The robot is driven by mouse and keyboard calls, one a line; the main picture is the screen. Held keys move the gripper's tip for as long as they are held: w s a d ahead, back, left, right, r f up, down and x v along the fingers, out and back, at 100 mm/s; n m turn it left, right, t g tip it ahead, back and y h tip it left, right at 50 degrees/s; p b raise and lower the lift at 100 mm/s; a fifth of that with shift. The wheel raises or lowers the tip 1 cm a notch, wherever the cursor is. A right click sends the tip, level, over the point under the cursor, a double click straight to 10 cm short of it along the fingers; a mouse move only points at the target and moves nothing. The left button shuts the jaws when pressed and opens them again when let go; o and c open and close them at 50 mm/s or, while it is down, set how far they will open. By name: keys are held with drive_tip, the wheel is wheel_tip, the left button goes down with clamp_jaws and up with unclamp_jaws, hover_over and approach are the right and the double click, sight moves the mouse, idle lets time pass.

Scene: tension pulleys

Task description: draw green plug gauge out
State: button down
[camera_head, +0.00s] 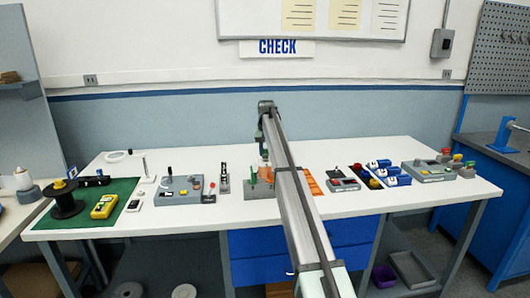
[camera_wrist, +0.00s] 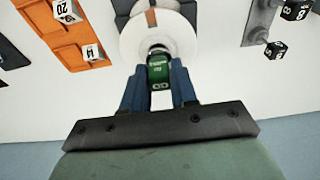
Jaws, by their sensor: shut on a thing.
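The green plug gauge (camera_wrist: 158,72) shows in the wrist view with small pale lettering on its top. My gripper (camera_wrist: 158,88) has its two blue fingers closed on either side of it. The far end of the gauge is at a dark round opening in a white disc (camera_wrist: 184,38); I cannot tell how deep it sits. In the head view my arm covers much of this spot. A small green piece (camera_head: 253,177) shows there just left of the arm, above a grey block (camera_head: 257,192); I cannot tell if it is the same gauge.
An orange tray (camera_wrist: 72,55) with white numbered blocks lies left in the wrist view. Black numbered pieces (camera_wrist: 275,50) are at its right. In the head view, fixtures (camera_head: 180,190) stand left and control boxes (camera_head: 430,171) right on the white table (camera_head: 190,222). The table front is clear.

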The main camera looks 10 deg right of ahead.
drive_tip(key=shift+r, duration=1)
idle(0.5)
drive_tip(key=shift+r, duration=1.9)
